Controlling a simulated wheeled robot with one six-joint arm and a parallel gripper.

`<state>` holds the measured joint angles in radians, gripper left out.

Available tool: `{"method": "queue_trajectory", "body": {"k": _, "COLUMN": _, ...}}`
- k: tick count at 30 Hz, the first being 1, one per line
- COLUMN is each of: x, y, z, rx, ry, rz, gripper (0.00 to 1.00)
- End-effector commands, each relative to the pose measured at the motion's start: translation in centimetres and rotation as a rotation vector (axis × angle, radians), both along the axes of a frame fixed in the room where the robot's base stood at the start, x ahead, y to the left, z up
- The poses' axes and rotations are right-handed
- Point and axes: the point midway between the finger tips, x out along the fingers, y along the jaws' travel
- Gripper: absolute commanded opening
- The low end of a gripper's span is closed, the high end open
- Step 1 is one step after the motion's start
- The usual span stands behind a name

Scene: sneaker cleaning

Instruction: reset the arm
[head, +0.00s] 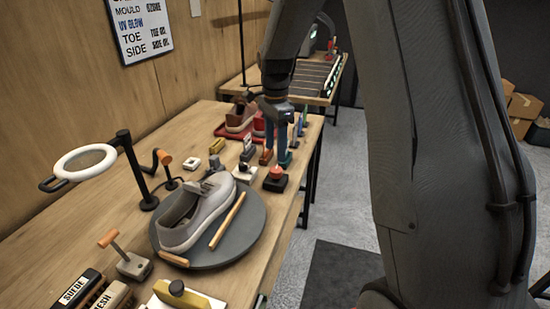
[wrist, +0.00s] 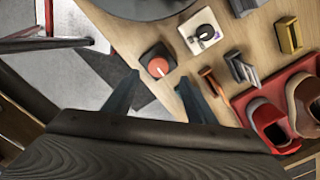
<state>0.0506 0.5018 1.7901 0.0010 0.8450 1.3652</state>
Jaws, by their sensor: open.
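My arm reaches from the right over the workbench (head: 125,178). My gripper (head: 276,160) points down near the bench's right edge and is open. In the wrist view the two fingers of my gripper (wrist: 158,84) stand apart with nothing held between them. Beyond their tips a red button on a dark base (wrist: 158,66) shows on the bench; in the head view this red button (head: 277,172) stands just in front of the fingers. A grey sneaker (head: 200,215) rests on a round dark turntable (head: 250,238), left of and nearer than my gripper.
A red tray (head: 222,131) with brown and red shoes stands behind my gripper. A ring lamp (head: 85,162) on a post and a small lever box (head: 133,264) are at the left. An orange-tan stick (head: 227,220) lies on the turntable. Open floor (head: 325,250) lies right of the bench.

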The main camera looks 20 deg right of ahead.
Motion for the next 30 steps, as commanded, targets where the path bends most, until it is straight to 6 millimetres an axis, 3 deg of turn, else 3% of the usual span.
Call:
{"method": "queue_trajectory", "body": {"k": 17, "x": 0.0, "y": 0.0, "z": 0.7, "rx": 0.0, "ry": 0.001, "rz": 0.0, "gripper": 0.51}}
{"method": "queue_trajectory", "body": {"k": 19, "x": -0.8, "y": 0.2, "z": 0.7, "rx": 0.0, "ry": -0.002, "rz": 0.042, "gripper": 0.51}}
{"method": "queue_trajectory", "body": {"k": 23, "x": -4.2, "y": 0.8, "z": 0.7, "rx": -0.004, "ry": -0.016, "rz": 0.248, "gripper": 0.51}}
{"method": "queue_trajectory", "body": {"k": 30, "x": -14.2, "y": 2.1, "z": -0.2, "rx": -0.029, "ry": -0.055, "rz": 0.829, "gripper": 0.51}}
